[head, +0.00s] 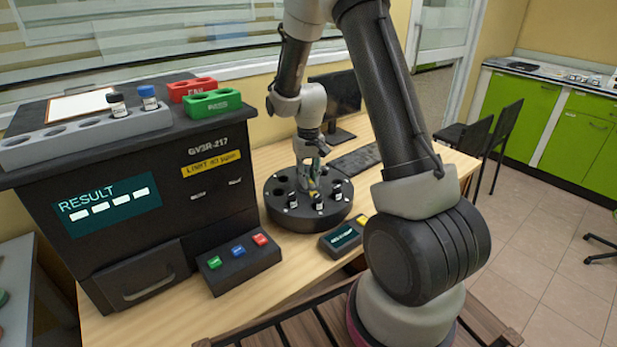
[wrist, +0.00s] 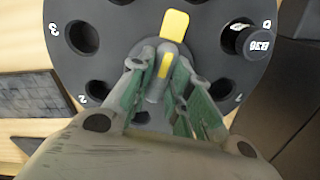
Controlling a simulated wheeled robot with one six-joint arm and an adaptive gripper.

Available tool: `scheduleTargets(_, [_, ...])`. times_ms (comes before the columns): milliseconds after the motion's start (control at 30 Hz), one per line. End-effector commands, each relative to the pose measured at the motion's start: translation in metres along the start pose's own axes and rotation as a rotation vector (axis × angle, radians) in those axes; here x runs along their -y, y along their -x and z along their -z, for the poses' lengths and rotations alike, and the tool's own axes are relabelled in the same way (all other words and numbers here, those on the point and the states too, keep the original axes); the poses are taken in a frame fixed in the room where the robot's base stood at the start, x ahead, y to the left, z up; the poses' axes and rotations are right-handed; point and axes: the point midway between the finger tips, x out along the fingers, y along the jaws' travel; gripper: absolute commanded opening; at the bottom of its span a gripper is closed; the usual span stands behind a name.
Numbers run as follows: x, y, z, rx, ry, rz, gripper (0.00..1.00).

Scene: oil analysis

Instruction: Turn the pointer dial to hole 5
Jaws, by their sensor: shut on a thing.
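The black round carousel (head: 280,212) stands on the wooden desk, with several dark-capped vials in its holes. It fills the upper part of the wrist view (wrist: 110,15). The pointer dial at its centre has a yellow pointer tab (wrist: 173,25), which points to the top of the wrist view. My gripper (head: 313,180) reaches down over the carousel's centre. Its fingers (wrist: 158,58) are shut on the dial's grey knob. Digits 3 and 2 show beside empty holes at left. A capped vial (wrist: 258,44) sits at upper right. No number 5 is readable.
A black analyser (head: 215,195) with a RESULT screen stands left of the carousel. A three-button box (head: 238,266) and a small display unit (head: 342,238) sit in front. A keyboard (head: 352,162) and monitor (head: 338,95) are behind.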

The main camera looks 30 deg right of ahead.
Motion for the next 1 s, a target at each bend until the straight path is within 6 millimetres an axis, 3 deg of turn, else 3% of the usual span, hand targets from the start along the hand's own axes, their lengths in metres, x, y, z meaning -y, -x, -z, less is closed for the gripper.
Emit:
scheduleTargets(700, [-0.0001, 0.0006, 0.0006, -0.002, -0.088, 0.000, 0.00])
scheduleTargets(733, [-0.0001, 0.0007, 0.0006, -0.002, -0.087, 0.000, 0.21])
scheduleTargets(833, [-0.0001, 0.0006, 0.0005, -0.001, -0.087, 0.000, 0.40])
scheduleTargets(1000, [0.0000, 0.0003, 0.0003, -0.001, -0.087, 0.000, 0.41])
